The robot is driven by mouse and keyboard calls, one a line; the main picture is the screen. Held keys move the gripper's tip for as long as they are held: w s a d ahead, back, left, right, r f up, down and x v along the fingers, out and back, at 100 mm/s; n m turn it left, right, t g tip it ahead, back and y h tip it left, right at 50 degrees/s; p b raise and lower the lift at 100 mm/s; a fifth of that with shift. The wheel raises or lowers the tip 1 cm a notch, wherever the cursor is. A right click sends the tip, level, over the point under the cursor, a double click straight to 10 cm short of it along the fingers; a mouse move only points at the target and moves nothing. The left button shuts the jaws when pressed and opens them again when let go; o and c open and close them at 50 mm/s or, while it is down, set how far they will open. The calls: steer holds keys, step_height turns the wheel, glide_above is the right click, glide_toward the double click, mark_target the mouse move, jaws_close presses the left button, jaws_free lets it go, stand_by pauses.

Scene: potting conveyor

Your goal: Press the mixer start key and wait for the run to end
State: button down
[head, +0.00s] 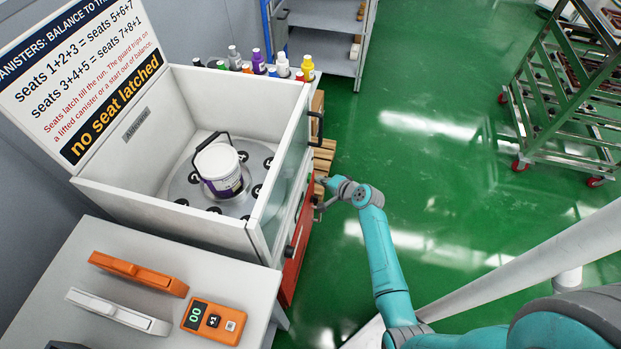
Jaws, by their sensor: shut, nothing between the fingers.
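The mixer (185,222) is a white, open-topped cabinet at the left. Inside it a grey round plate (182,187) carries numbered black seats, some hidden. A white canister (218,166) with a purple label and raised black handle stands upright on this plate. The sign (72,72) above reads "no seat latched" in orange. My gripper (320,197) is shut and empty, low beside the mixer's front, close to its red lower panel (296,258). I cannot tell whether it touches the front. I cannot make out the start key.
A white side table (75,250) holds an orange bar (138,273), a white bar (117,311) and an orange counter (212,319) showing 00. Several bottles (283,65) stand behind the mixer. A grey shelf (320,38) and wheeled rack (565,100) flank open green floor.

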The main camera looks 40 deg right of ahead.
steer(key=shift+w+a, duration=0.1)
steer(key=shift+w, duration=0.05)
steer(key=shift+w+a, duration=0.2)
